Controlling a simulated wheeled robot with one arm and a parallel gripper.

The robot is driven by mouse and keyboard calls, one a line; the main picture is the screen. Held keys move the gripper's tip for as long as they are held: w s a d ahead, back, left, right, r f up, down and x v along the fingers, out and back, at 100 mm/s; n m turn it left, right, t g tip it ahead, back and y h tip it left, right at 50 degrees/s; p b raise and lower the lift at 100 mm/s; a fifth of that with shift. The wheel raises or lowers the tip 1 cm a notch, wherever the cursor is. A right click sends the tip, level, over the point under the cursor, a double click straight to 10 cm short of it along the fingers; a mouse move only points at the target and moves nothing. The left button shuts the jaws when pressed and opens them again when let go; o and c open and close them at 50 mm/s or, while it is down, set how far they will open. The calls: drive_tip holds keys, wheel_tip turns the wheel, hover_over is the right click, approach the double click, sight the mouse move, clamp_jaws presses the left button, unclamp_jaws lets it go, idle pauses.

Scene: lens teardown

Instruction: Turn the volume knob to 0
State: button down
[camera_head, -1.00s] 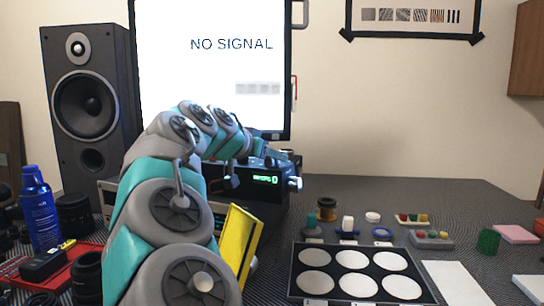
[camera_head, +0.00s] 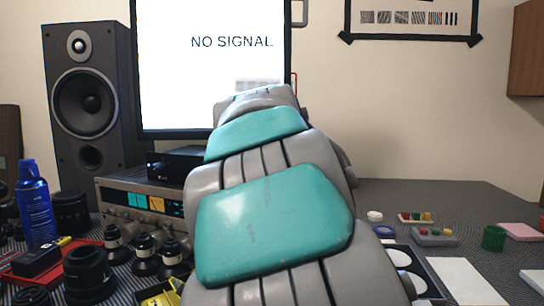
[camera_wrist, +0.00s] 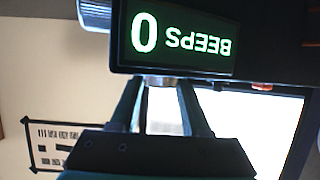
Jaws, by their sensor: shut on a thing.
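In the wrist view, upside down, a dark box (camera_wrist: 252,45) has a green lit display (camera_wrist: 180,38) reading "BEEPS 0". My gripper (camera_wrist: 160,92) has its two fingers on either side of a small silvery knob-like part (camera_wrist: 160,81) at the box's edge by the display, and is shut on it. I cannot tell from its look whether this is the volume knob. A larger ridged silver knob (camera_wrist: 95,14) sticks out beside the display, apart from the fingers. In the head view my arm hides the display box and gripper.
A monitor (camera_head: 165,70) reading "NO SIGNAL" stands behind my arm, with a speaker (camera_head: 88,100) to its left. A silver receiver (camera_head: 125,197), a blue can (camera_head: 36,205) and several dark lens parts (camera_head: 90,272) crowd the left. Small parts lie on the right, where the table is clearer.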

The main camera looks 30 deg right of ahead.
drive_tip(key=n+t+y, duration=0.1)
drive_tip(key=n+y, duration=0.2)
drive_tip(key=shift+a+t+y+b, duration=0.1)
drive_tip(key=shift+t+y+b, duration=0.2)
drive_tip(key=shift+b, duration=0.05)
drive_tip(key=shift+n+y, duration=1.2)
drive_tip(key=shift+y, duration=0.1)
drive_tip(key=shift+n+t+y, duration=0.3)
drive_tip(key=shift+c, duration=1.8)
unclamp_jaws()
drive_tip(key=b+v, duration=0.1)
drive_tip(key=v, duration=0.7)
